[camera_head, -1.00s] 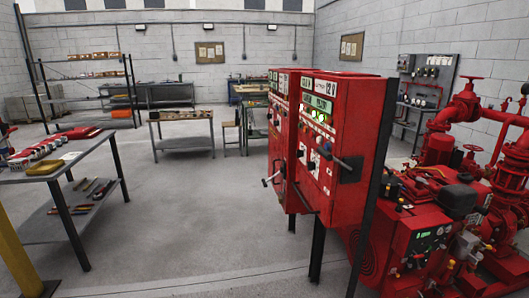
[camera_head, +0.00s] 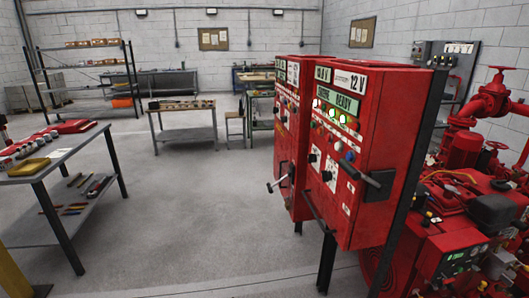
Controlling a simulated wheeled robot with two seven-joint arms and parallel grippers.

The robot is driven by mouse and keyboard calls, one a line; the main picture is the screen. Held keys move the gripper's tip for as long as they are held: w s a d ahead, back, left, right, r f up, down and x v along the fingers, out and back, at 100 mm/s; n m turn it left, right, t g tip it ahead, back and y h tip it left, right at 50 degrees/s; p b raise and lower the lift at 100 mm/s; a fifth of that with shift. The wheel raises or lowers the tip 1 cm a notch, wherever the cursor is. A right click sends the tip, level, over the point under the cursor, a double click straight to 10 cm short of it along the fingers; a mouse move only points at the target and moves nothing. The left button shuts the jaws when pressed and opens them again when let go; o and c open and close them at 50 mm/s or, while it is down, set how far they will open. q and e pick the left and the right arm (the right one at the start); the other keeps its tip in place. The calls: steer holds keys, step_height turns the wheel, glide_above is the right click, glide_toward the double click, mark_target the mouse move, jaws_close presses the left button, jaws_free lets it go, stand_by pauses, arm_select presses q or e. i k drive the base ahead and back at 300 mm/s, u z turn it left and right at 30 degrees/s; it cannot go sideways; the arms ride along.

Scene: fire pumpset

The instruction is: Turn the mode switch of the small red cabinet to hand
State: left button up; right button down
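Two red cabinets stand side by side on dark legs right of centre. The nearer cabinet (camera_head: 365,130) has a lit green display reading "READY" (camera_head: 337,98), coloured lamps, small dark rotary knobs (camera_head: 326,175) on white plates, and a black handle (camera_head: 372,181) at its right. The farther cabinet (camera_head: 290,130) is partly hidden behind it, with a lever handle (camera_head: 276,184) low on its front. A lower red control box (camera_head: 450,255) with a small green screen sits on the pump set at right. The knobs' settings are too small to read. Neither of my grippers shows.
Red pump machinery and pipes (camera_head: 485,120) fill the right side. A grey table (camera_head: 75,160) with tools and parts stands at left. A shelf rack (camera_head: 85,75) and workbenches (camera_head: 183,125) stand farther back. The floor (camera_head: 190,220) between table and cabinets is clear.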

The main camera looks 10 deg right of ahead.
mark_target(312, 158)
steer(key=z, duration=0.25)
steer(key=i, duration=1)
steer(key=z, duration=0.75)
